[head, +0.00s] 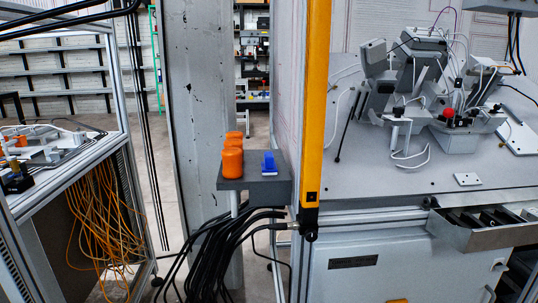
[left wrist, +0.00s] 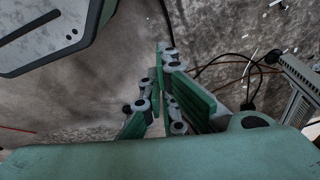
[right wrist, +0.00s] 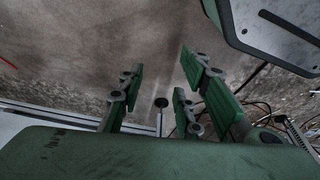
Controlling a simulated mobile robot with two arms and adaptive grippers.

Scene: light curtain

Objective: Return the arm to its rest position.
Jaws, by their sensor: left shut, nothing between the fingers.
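My left gripper (left wrist: 161,85) shows in the left wrist view with its green fingers drawn together and nothing between them. It is over a grey, stained floor, clear of any object. My right gripper (right wrist: 166,80) shows in the right wrist view with its green fingers spread apart and empty, also over grey floor. Neither gripper nor arm shows in the head view.
A yellow light curtain post (head: 317,100) stands at the centre. Left of it, a small grey shelf (head: 254,190) holds orange cylinders (head: 232,160) and a blue piece (head: 268,163). Black cables (head: 215,240) hang below. A metal drawer (head: 485,232) juts out at right.

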